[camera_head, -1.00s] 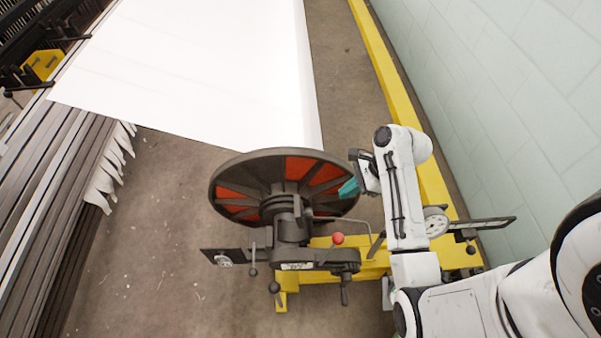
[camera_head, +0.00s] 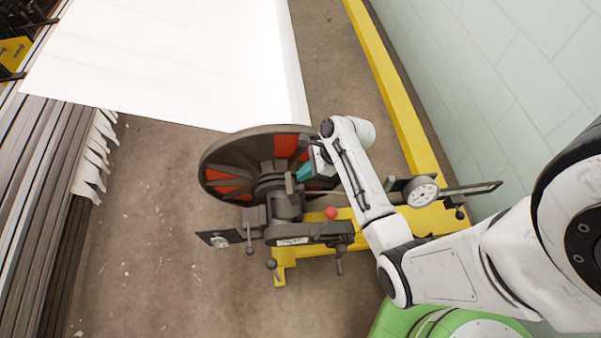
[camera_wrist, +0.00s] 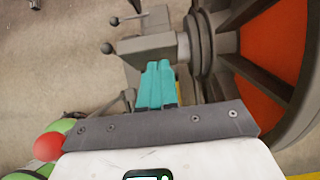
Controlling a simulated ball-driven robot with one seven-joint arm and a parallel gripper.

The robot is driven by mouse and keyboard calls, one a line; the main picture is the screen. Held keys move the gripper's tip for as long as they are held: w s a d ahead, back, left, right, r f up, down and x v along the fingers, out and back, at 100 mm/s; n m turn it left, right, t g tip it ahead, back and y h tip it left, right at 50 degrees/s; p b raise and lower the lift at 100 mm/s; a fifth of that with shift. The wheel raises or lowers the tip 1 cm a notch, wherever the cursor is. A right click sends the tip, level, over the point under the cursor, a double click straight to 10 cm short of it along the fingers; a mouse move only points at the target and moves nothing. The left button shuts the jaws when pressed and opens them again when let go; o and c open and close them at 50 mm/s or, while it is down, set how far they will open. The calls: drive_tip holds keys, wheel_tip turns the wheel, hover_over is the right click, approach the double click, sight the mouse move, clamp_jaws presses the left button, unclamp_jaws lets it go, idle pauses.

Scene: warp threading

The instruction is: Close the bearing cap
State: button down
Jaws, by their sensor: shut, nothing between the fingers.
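The bearing assembly (camera_head: 286,205) is a dark grey block at the hub of a large wheel, on a yellow stand. I cannot tell the exact position of its cap. In the wrist view the grey bearing housing (camera_wrist: 152,46) lies just beyond my fingertips. My gripper (camera_head: 303,173) has teal fingers and is beside the hub, in front of the wheel. In the wrist view my gripper (camera_wrist: 156,68) is shut and empty, its fingers together. A red ball knob (camera_head: 330,213) stands right of the bearing block and also shows in the wrist view (camera_wrist: 47,147).
The large dark wheel with orange-red panels (camera_head: 236,160) stands behind the bearing. A white sheet (camera_head: 170,60) stretches behind it. A yellow beam (camera_head: 395,95) runs along the pale wall (camera_head: 490,75) at right. The floor (camera_head: 160,270) at left front is open.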

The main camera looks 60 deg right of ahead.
drive_tip(key=shift+w+a+f, duration=0.1)
drive_tip(key=shift+w+a, duration=0.35)
drive_tip(key=shift+w, duration=0.1)
drive_tip(key=shift+w, duration=0.1)
